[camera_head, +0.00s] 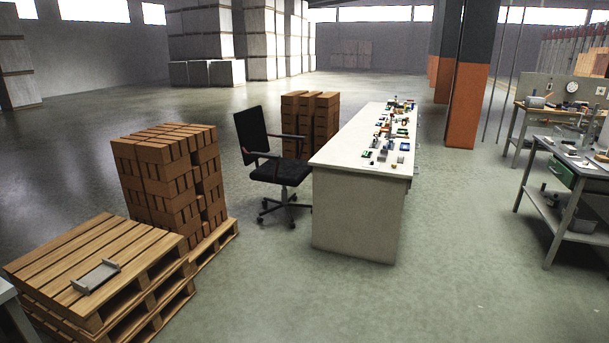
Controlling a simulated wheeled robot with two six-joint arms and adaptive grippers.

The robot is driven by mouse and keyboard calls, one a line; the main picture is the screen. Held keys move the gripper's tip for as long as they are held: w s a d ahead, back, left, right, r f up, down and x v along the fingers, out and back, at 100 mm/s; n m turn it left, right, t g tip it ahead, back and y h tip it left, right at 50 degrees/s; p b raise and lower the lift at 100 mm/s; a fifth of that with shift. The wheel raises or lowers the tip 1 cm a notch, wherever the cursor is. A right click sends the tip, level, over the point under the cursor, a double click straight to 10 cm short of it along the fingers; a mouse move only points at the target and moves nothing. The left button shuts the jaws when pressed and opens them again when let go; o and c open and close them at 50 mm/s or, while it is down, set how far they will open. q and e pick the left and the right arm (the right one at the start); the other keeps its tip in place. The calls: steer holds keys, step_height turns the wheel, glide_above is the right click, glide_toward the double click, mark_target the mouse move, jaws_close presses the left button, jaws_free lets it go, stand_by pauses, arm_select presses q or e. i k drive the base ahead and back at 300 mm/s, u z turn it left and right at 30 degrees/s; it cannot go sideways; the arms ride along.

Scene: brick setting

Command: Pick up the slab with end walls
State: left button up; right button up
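A small grey slab with raised walls at its two ends (95,277) lies flat on the top of a stack of wooden pallets (140,246) at the lower left. It rests across the slats near the front left part of the top. Nothing covers it. Neither of my grippers shows in the head view, so nothing is seen touching the slab.
A stack of bricks (165,170) on a pallet stands just behind. A black office chair (280,170) and a long white table (345,150) with small parts stand mid-picture. Workbenches (575,160) stand at right. The floor (470,270) at front right is clear.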

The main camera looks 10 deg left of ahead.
mark_target(96, 275)
steer(key=u, duration=0.3)
steer(key=i, duration=1.95)
steer(key=u, duration=1.25)
steer(key=i, duration=1.6)
steer(key=u, duration=1.05)
steer(key=i, duration=1)
steer(key=u, duration=0.25)
